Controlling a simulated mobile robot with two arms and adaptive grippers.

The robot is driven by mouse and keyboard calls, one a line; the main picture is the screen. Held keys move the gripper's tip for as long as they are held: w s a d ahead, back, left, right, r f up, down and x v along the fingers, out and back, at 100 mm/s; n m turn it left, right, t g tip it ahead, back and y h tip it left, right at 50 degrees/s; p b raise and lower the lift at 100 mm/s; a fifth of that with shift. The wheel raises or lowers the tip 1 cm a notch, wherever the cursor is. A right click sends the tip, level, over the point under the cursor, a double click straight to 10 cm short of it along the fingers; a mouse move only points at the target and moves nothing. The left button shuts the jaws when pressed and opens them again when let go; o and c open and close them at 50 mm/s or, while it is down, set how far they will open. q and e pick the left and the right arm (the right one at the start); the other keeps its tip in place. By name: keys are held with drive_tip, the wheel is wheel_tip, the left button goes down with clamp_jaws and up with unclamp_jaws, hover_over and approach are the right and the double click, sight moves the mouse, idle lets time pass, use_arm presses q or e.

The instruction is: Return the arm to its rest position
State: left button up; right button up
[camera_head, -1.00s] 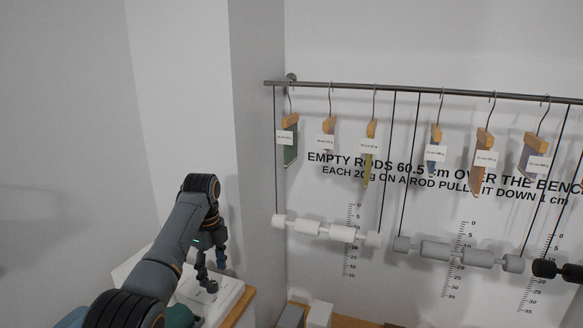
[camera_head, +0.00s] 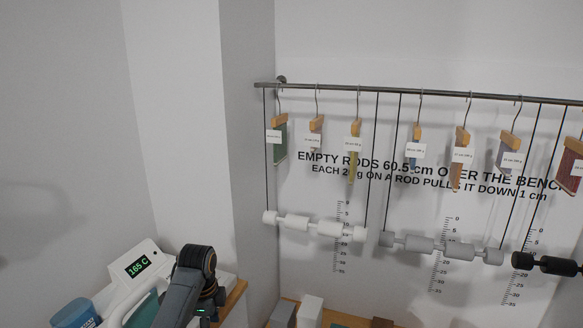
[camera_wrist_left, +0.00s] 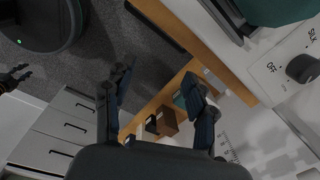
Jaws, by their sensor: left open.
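My left arm comes in at the bottom of the head view, at the left. Its gripper is cut off by the lower edge there. In the left wrist view my left gripper (camera_wrist_left: 160,95) has its two dark fingers spread apart with nothing between them. It hangs above the floor and the edge of a wooden bench (camera_wrist_left: 180,85), apart from both.
A white device with a 165 C display (camera_head: 138,266) stands left of my arm, and a blue container (camera_head: 75,314) is beside it. Weighted rods (camera_head: 313,226) and hanging tagged swatches (camera_head: 280,138) hang from a rail (camera_head: 400,92). Drawers (camera_wrist_left: 60,140) stand below.

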use_arm(q)
drive_tip(key=s+f+n+t, duration=0.1)
drive_tip(key=s+f+n, duration=0.4)
drive_tip(key=s, duration=0.4)
drive_tip(key=s+f+n, duration=0.2)
drive_tip(key=s+f, duration=0.4)
drive_tip(key=s, duration=0.2)
drive_tip(key=s+r+n+t, duration=0.1)
drive_tip(key=s+r+n, duration=0.25)
drive_tip(key=s, duration=0.65)
drive_tip(key=s+r+n+t, duration=0.15)
drive_tip(key=s+n, duration=0.35)
drive_tip(key=s, duration=0.6)
wheel_tip(320, 180, down, 26)
drive_tip(key=g, duration=0.2)
drive_tip(key=s+a+f, duration=0.1)
drive_tip(key=s+f, duration=0.7)
drive_tip(key=s+a+f+g+b, duration=0.1)
drive_tip(key=s+a+f, duration=0.1)
drive_tip(key=s+f, duration=0.7)
drive_tip(key=shift+s+a+f, duration=0.2)
drive_tip(key=shift+s+a, duration=0.1)
